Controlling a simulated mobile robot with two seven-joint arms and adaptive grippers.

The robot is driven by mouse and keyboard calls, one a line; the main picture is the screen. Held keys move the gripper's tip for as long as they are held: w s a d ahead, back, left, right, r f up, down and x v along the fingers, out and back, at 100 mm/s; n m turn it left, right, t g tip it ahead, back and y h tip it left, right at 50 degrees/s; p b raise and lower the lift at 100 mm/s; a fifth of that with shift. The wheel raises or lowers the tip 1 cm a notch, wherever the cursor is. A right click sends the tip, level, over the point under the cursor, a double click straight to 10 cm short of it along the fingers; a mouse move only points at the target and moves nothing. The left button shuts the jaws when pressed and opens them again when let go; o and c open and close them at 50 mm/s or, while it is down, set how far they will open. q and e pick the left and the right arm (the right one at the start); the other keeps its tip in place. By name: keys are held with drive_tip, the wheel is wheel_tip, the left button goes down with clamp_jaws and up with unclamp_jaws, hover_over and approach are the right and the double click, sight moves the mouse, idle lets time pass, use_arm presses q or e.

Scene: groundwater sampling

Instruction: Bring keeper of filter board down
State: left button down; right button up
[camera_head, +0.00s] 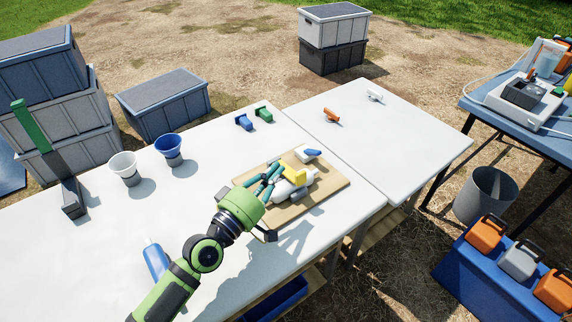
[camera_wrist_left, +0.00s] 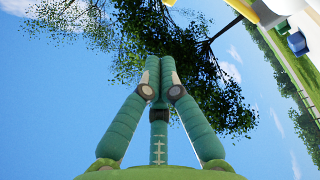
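The filter board (camera_head: 330,184) is a tan wooden board lying on the white table. A white rounded filter body (camera_head: 285,190) lies on it, with a yellow part (camera_head: 294,171) above it and a white piece with a blue lever (camera_head: 312,153) at the far end. I cannot tell for sure which of these is the keeper. My left gripper (camera_head: 269,177) is over the board's left side, close to the yellow part; contact is unclear. In the left wrist view, its teal fingers (camera_wrist_left: 160,62) are together with nothing visible between them. Yellow and white parts show at that view's upper right. My right gripper is not in view.
A white cup (camera_head: 124,168), a blue cup (camera_head: 170,149) and a blue bottle (camera_head: 155,260) stand or lie left of the board. Small blue and green clips (camera_head: 254,118) lie behind it. The right table (camera_head: 390,140) is mostly clear.

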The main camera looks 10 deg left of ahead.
use_arm(q)
drive_tip(key=s+a+f+b, duration=0.2)
drive_tip(key=s+a, duration=0.1)
drive_tip(key=s, duration=0.1)
wheel_tip(320, 180, up, 8)
drive_tip(key=w+m+g+h+p, duration=0.1)
drive_tip(key=m+g+h+p, duration=0.15)
drive_tip(key=m+g, duration=0.85)
drive_tip(key=w+d+f+m+t+p, duration=0.1)
drive_tip(key=w+d+f+m+t, duration=0.1)
drive_tip(key=w+d+f, duration=0.1)
drive_tip(key=w+d+f+m+t+p, duration=0.1)
drive_tip(key=w+d+f+m+t, duration=0.1)
drive_tip(key=w+d+f, duration=0.1)
drive_tip(key=shift+w+d+f, duration=0.15)
drive_tip(key=shift+d+f, duration=0.1)
drive_tip(key=shift+f, duration=0.15)
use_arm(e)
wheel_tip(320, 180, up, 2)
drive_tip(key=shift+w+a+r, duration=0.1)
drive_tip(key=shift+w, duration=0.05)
